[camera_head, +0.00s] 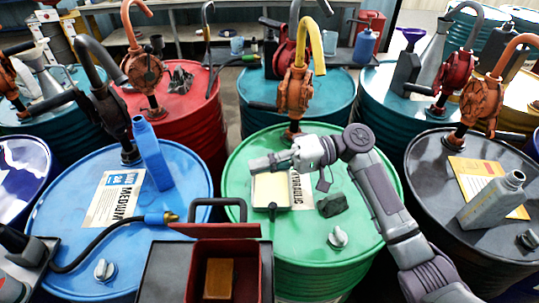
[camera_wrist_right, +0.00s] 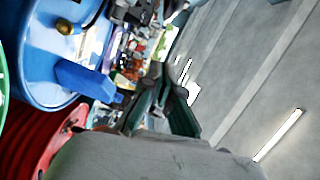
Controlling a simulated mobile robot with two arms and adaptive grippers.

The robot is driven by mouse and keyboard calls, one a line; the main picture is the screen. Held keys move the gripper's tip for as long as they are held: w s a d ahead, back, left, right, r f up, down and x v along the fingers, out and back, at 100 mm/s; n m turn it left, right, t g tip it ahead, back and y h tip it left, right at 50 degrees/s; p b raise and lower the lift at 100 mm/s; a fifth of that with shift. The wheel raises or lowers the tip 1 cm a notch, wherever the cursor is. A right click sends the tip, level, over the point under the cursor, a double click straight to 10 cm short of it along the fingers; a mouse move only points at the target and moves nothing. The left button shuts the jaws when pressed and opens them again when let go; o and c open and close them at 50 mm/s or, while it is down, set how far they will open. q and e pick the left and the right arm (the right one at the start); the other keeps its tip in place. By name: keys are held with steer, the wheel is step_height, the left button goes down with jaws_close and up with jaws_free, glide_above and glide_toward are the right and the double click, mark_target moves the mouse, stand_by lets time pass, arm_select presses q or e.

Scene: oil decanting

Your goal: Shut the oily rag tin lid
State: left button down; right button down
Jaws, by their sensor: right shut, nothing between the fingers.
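A small cream box with a dark edge (camera_head: 271,190), which looks like the rag tin, is on the green drum; a dark latch-like piece is at its front. I cannot tell whether its lid is fully down. My right gripper (camera_head: 262,163) is shut and empty at the box's far edge; contact is unclear. The gripper also shows in the right wrist view (camera_wrist_right: 162,105), where the tin is not visible. A dark crumpled lump (camera_head: 333,205) lies right of the box. My left gripper is not in view.
An open red box (camera_head: 262,270) with a tan block inside stands at the front. A blue bottle (camera_head: 150,153) stands on the blue drum (camera_head: 190,190). An orange pump with a yellow spout (camera_head: 296,90) rises behind my right gripper. A grey bottle (camera_head: 490,203) stands right.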

steer(key=s+a+f+p, duration=0.1)
steer(key=s+a+p, duration=0.3)
steer(key=a+p, duration=0.1)
steer(key=shift+s+a, duration=0.3)
steer(key=shift+s, duration=0.1)
steer(key=shift+w, duration=0.1)
